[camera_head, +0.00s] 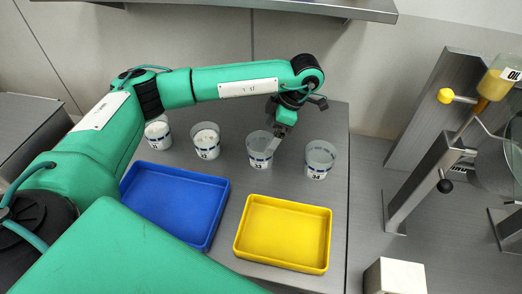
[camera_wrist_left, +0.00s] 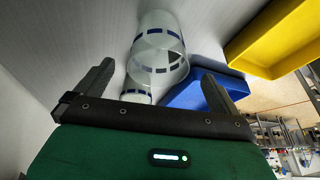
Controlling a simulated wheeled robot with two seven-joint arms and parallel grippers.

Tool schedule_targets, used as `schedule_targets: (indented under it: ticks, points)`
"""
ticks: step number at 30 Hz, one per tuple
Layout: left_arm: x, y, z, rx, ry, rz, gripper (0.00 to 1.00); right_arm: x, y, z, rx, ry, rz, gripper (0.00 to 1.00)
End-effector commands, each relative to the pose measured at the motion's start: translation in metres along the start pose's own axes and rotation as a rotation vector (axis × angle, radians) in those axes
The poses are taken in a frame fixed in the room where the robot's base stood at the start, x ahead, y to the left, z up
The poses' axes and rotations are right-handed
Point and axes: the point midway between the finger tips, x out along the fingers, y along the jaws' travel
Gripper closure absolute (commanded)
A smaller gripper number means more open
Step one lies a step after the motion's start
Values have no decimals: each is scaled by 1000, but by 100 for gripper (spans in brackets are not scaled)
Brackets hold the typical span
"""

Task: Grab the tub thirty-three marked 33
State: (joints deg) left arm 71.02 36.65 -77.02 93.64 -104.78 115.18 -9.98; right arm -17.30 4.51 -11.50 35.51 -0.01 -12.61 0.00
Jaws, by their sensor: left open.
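Tub 33 (camera_head: 259,158) is a clear, whitish open tub with a dark blue band, third from the left in a row on the grey bench. My left gripper (camera_head: 281,136) is open at its right rim, with a finger overlapping the rim in the head view. In the left wrist view a clear tub (camera_wrist_left: 158,42) with blue marks shows ahead, between the open fingers of the left gripper (camera_wrist_left: 157,72); its number is not readable there. I cannot tell whether the fingers touch it. My right gripper is not in view.
Similar tubs stand beside it: tub 34 (camera_head: 320,160) at right, tub 32 (camera_head: 206,142) and another (camera_head: 158,134) at left. A blue tray (camera_head: 212,222) and yellow tray (camera_head: 284,266) lie in front. A metal stand (camera_head: 420,185) with an oil vessel (camera_head: 493,86) is at right.

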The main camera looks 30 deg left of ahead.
Motion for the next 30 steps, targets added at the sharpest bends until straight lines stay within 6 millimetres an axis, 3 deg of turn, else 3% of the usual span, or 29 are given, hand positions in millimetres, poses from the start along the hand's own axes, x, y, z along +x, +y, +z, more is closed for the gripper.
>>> schedule_targets:
  ticks: [3,11,16,21,29,30]
  points:
    - [13,0,0,1,-1,-2,0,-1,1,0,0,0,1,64]
    - [26,0,-2,0,1,-2,0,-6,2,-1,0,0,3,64]
    - [49,0,-9,0,2,-4,0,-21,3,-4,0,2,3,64]
    - [70,1,-7,1,0,-1,0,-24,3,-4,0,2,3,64]
    - [74,1,-6,1,0,0,0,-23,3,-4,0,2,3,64]
    - [74,1,-6,1,0,0,6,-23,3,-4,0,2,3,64]
